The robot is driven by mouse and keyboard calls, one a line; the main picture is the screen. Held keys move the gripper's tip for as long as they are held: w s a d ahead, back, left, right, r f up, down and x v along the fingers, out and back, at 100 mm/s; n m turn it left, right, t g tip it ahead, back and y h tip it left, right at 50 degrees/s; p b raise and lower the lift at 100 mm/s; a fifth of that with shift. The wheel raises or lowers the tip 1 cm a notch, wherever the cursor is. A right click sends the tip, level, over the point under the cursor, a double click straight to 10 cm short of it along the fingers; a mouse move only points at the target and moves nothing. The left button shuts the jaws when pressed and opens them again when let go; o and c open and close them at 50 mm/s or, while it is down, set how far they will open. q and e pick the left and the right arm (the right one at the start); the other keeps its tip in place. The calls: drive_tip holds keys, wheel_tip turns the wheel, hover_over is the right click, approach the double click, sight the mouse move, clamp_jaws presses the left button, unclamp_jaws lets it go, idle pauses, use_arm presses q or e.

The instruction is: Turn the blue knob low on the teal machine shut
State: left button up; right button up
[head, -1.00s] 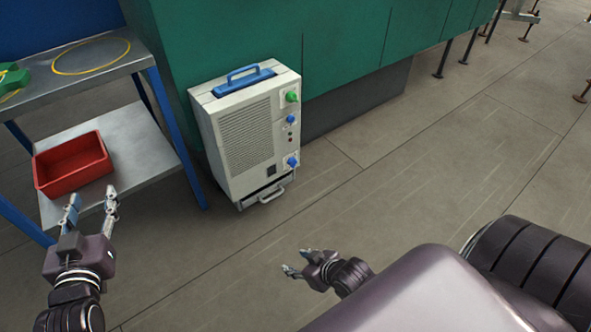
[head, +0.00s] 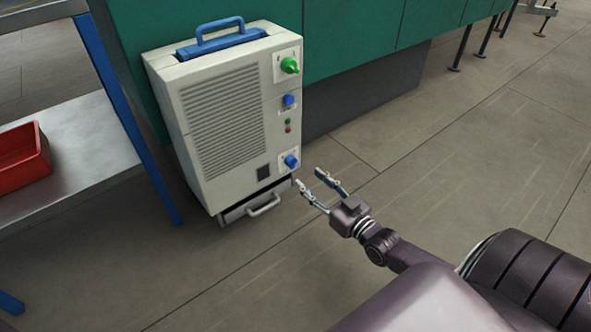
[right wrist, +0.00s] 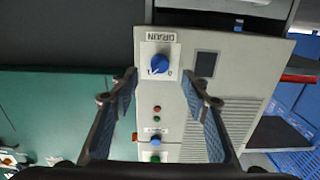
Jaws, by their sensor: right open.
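The low blue knob (head: 290,161) is on the front of a pale grey cabinet (head: 220,115) that stands against the teal machine (head: 360,45). In the right wrist view the knob (right wrist: 160,64) sits on a white plate under a label that seems to read DRAIN. My right gripper (head: 308,178) is open and empty, just right of and below the knob in the head view. In the right wrist view its open fingers (right wrist: 159,82) point toward the knob, apart from it. My left gripper is out of view.
Above the low knob are another blue knob (head: 288,100) and a green knob (head: 290,65). A drawer handle (head: 264,206) juts out at the cabinet's bottom. A shelf stand with a blue post (head: 135,125) and a red bin (head: 22,160) is left.

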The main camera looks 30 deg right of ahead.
sight(292, 163)
drive_tip(key=w+b, duration=0.4)
drive_tip(key=w, duration=0.3)
drive_tip(key=shift+w+a, duration=0.3)
drive_tip(key=shift+r, duration=0.1)
